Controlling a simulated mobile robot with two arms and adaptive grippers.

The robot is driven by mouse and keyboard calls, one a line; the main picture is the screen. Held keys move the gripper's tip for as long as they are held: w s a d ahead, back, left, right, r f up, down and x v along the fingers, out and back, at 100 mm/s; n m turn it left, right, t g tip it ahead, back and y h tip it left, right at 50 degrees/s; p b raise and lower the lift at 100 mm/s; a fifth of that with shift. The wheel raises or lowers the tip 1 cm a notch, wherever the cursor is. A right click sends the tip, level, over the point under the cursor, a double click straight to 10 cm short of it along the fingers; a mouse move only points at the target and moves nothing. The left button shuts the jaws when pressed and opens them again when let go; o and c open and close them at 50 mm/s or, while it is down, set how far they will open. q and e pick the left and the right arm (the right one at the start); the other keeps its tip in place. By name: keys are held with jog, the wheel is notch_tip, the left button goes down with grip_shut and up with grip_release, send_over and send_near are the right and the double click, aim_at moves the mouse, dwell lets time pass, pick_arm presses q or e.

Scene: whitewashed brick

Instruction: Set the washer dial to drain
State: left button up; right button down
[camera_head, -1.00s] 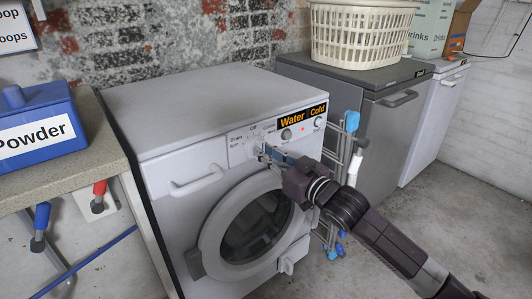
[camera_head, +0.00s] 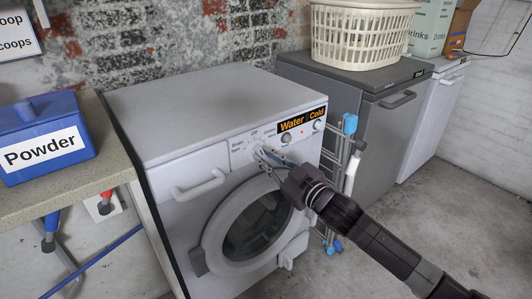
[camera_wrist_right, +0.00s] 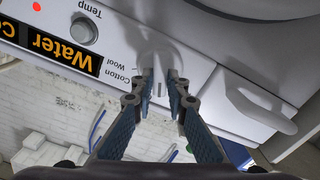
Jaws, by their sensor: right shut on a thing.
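The white washer (camera_head: 215,105) stands in the middle of the head view, its front panel facing me. Its program dial (camera_wrist_right: 160,52) is pale and round, with printed labels around it. In the head view "Drain" and "Spin" are left of the dial, "Off" above it, and "Cotton" and "Wool" to its right. My right gripper (camera_head: 264,153) reaches in from the lower right and is shut on the dial. In the right wrist view its two fingers (camera_wrist_right: 163,88) straddle the dial's grip. I cannot tell which label the dial points at. My left gripper is out of view.
A "Water Cold" label (camera_head: 302,119) and smaller knobs (camera_head: 286,137) sit right of the dial. The round door (camera_head: 250,230) is below. A drying rack (camera_head: 345,150) stands beside the washer. A blue powder box (camera_head: 45,150) rests on the left counter (camera_head: 115,165).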

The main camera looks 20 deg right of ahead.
jog(key=shift+r+n, duration=0.1)
jog(key=shift+n, duration=0.3)
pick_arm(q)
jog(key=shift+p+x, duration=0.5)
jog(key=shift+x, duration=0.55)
pick_arm(e)
jog(key=shift+n, duration=0.4)
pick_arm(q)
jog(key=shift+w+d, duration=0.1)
pick_arm(e)
jog(key=c, duration=1.9)
grip_release()
jog(key=v, duration=1.2)
